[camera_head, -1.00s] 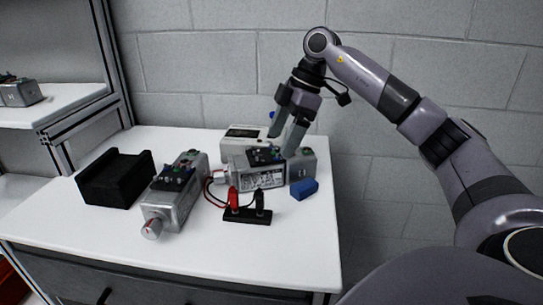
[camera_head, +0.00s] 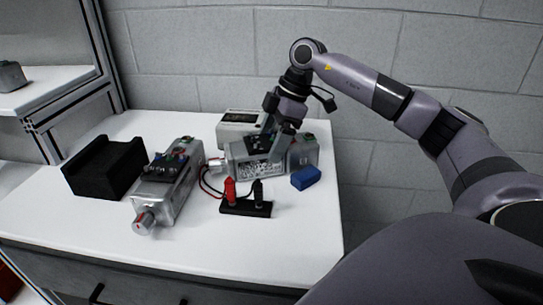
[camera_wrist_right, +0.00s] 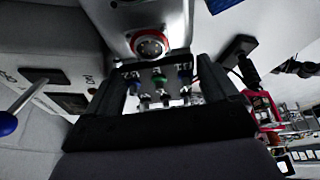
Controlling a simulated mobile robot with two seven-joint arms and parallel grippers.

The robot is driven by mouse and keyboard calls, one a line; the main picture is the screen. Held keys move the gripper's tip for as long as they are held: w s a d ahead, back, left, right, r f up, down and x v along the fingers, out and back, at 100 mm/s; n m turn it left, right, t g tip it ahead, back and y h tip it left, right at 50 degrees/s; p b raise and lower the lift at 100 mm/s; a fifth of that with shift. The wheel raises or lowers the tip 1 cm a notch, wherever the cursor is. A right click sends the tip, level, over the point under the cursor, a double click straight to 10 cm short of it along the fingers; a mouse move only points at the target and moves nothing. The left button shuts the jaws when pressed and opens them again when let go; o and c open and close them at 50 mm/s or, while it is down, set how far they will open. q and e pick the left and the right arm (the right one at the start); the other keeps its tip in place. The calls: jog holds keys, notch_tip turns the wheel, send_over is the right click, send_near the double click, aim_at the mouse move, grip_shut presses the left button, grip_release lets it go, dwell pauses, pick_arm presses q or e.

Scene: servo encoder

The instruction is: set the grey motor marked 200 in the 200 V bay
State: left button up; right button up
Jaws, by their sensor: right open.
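Two grey motors are on the white table in the head view. One (camera_head: 165,187) lies left of centre, its shaft end toward the front. The other (camera_head: 242,162) lies crosswise further right, its shaft end to the left. I cannot read a 200 on either. My right gripper (camera_head: 272,138) is open, low over the right motor; in the wrist view its fingers (camera_wrist_right: 165,92) stand either side of a terminal block with coloured posts (camera_wrist_right: 160,84). A grey block (camera_head: 303,151) shows just right of the gripper; whether it belongs to that motor is unclear. My left gripper is out of view.
A black cradle (camera_head: 103,170) stands at the left. A pale box (camera_head: 238,122) with a display is behind the right motor. A shelf is at far left.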

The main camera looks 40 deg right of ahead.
grip_shut()
jog(key=shift+w+r, duration=0.1)
jog(key=shift+r, duration=0.05)
